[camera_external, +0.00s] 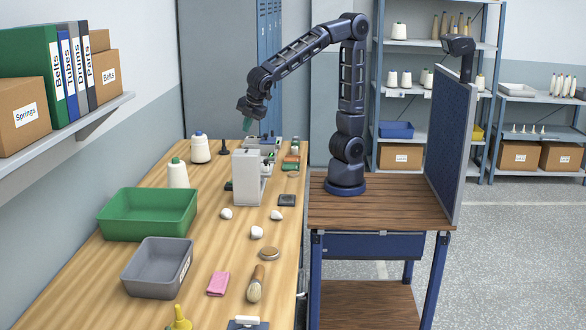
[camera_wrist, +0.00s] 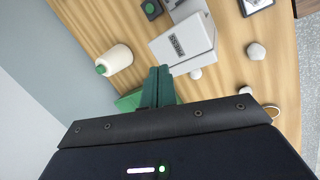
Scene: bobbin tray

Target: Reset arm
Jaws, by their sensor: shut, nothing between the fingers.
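My gripper (camera_external: 247,123) is at the end of the raised, bent arm, in the air above the far part of the wooden workbench (camera_external: 215,268). It points down and nothing is under its tips at close range. In the wrist view the green fingers of my gripper (camera_wrist: 158,72) are together and empty. The arm's dark blue base stands on the small brown-topped table to the right of the workbench.
A white-grey machine (camera_external: 246,178) stands mid-bench. White cones (camera_external: 178,174) are at its left. A green tray (camera_external: 150,212) and grey tray (camera_external: 158,265) lie nearer the wall.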

